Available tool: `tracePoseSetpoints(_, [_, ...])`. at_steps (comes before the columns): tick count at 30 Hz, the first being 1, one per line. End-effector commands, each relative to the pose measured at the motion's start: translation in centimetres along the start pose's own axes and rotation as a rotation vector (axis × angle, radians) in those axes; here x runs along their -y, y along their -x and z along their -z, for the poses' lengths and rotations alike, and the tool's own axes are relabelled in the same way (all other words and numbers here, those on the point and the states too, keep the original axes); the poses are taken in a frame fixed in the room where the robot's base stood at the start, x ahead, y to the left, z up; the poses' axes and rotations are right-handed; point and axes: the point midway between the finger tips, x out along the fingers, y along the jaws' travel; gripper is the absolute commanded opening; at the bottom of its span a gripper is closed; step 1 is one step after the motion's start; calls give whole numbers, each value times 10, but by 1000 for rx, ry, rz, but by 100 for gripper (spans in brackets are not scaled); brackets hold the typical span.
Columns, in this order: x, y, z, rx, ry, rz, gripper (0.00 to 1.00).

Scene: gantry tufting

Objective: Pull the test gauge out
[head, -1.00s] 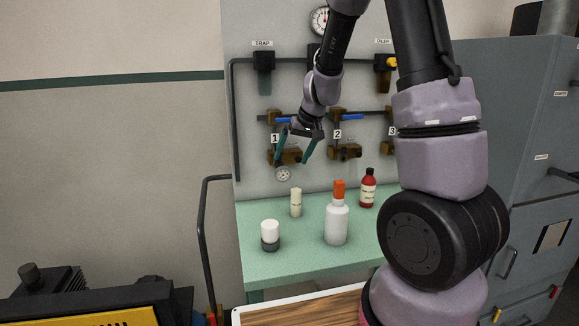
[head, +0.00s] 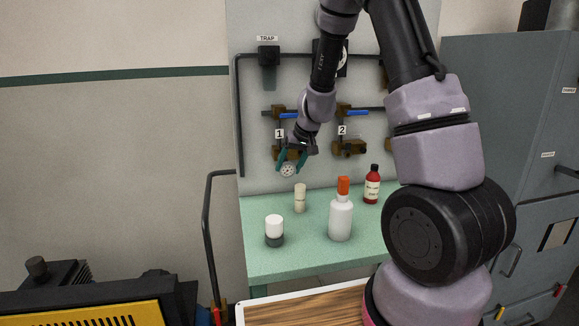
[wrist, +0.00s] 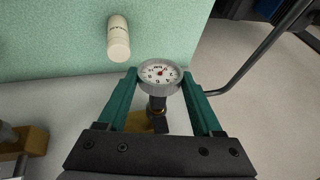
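The test gauge (wrist: 160,74) is a small round dial with a white face and grey rim. It sits at station 1 on the wall panel, and its stem runs to a brass fitting (wrist: 138,122). In the head view the gauge (head: 288,170) shows just below my gripper (head: 292,165). In the wrist view the two teal fingers of my gripper (wrist: 159,88) stand on either side of the gauge. The fingers are apart, and the fingertips look level with the dial. I cannot tell whether either finger touches the rim.
A green bench (head: 275,262) below the panel holds a cream bottle (head: 300,199), a white-capped jar (head: 274,230), an orange-capped white bottle (head: 341,218) and a red bottle (head: 372,186). A dark rail (head: 207,220) stands left of the bench.

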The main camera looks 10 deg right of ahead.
Motion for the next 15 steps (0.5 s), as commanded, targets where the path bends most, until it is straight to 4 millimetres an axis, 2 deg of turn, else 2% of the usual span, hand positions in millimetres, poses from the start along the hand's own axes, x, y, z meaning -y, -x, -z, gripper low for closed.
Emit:
tracePoseSetpoints(1, [0, 0, 0, 0, 0, 0, 8])
tracePoseSetpoints(2, [0, 0, 0, 0, 0, 0, 55])
tracePoseSetpoints(6, [0, 0, 0, 0, 0, 0, 2])
tracePoseSetpoints(15, [0, 2, -3, -1, -1, 0, 0])
